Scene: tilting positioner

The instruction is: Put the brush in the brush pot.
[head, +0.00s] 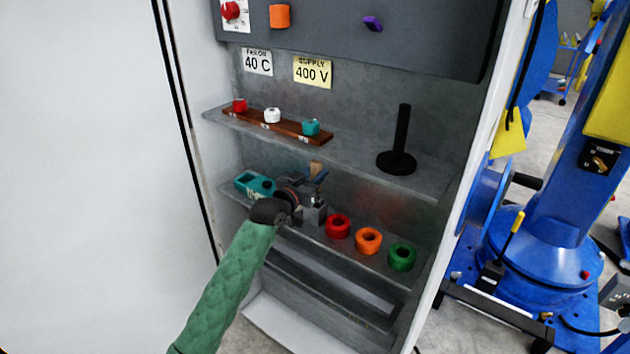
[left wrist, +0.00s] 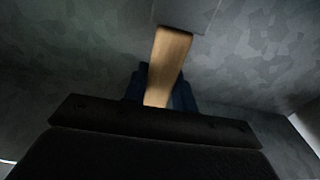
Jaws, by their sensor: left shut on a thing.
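My left gripper (head: 318,176) is inside the cabinet, just above the lower shelf, with its blue fingertips shut on the brush. The brush shows as a light wooden piece (head: 316,167) above the fingers. In the left wrist view the brush's wooden handle (left wrist: 168,62) stands between the blue fingers and meets a grey block-like shape at the top edge; I cannot tell whether that is the brush head or the pot. A grey square box (head: 314,215), which looks like the brush pot, stands on the lower shelf right below the gripper, partly hidden by it. My right gripper is not in view.
Red (head: 338,226), orange (head: 368,240) and green (head: 402,257) rolls stand right of the box. A teal device (head: 256,185) lies to its left. The upper shelf (head: 350,158) overhangs, carrying a wooden rack (head: 290,128) and a black post (head: 402,140).

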